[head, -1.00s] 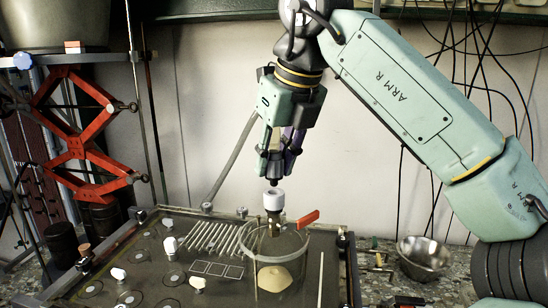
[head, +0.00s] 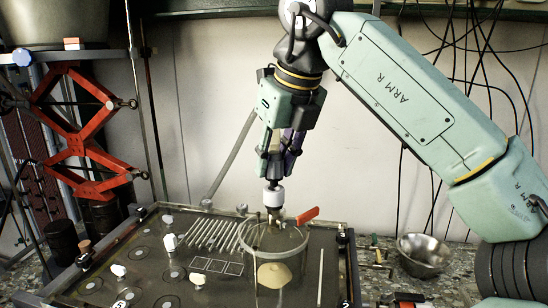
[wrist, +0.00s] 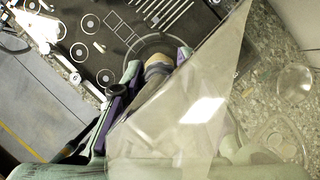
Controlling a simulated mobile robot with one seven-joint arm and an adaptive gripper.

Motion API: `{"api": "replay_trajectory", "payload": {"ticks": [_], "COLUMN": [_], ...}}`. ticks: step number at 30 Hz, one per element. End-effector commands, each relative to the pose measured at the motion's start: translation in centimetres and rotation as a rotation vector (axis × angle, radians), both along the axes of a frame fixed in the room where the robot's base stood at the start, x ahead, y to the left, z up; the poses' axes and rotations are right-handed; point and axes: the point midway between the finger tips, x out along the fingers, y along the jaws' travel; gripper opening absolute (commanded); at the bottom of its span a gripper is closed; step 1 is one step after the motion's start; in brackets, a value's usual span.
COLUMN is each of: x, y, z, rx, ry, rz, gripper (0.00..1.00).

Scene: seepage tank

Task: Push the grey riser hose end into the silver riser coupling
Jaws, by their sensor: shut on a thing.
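My gripper (head: 273,174) is shut in the head view, pointing down above the clear cylinder (head: 249,250) on the dark tank lid. The grey riser hose (head: 232,158) rises from the back of the lid and passes behind my gripper. Its end appears to be between the fingers, mostly hidden by them. A short black piece and a white collar (head: 273,197) sit just under the fingertips, in line with them. The metal fitting (head: 273,215) below the collar may be the silver riser coupling; I cannot tell. In the wrist view, my gripper (wrist: 155,78) closes around a tan-and-grey round part.
A red lever (head: 308,214) sticks out right of the fitting. White knobs (head: 169,242) and pale rods stand or lie on the lid (head: 150,262). A metal bowl (head: 424,252) is at right. A see-through sheet (wrist: 195,110) blocks part of the wrist view.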

Motion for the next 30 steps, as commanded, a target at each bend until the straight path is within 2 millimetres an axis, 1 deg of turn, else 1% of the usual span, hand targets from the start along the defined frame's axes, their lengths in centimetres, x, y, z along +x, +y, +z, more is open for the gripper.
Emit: {"api": "replay_trajectory", "payload": {"ticks": [23,24,30], "x": [0.0,0.0,0.0], "y": [0.0,0.0,0.0], "z": [-2.0,-2.1,-2.0], "rx": [0.001,0.001,0.0], "ry": [-0.001,-0.001,0.0], "rz": [0.0,0.0,0.0], "gripper": [0.0,0.27,0.41]}}
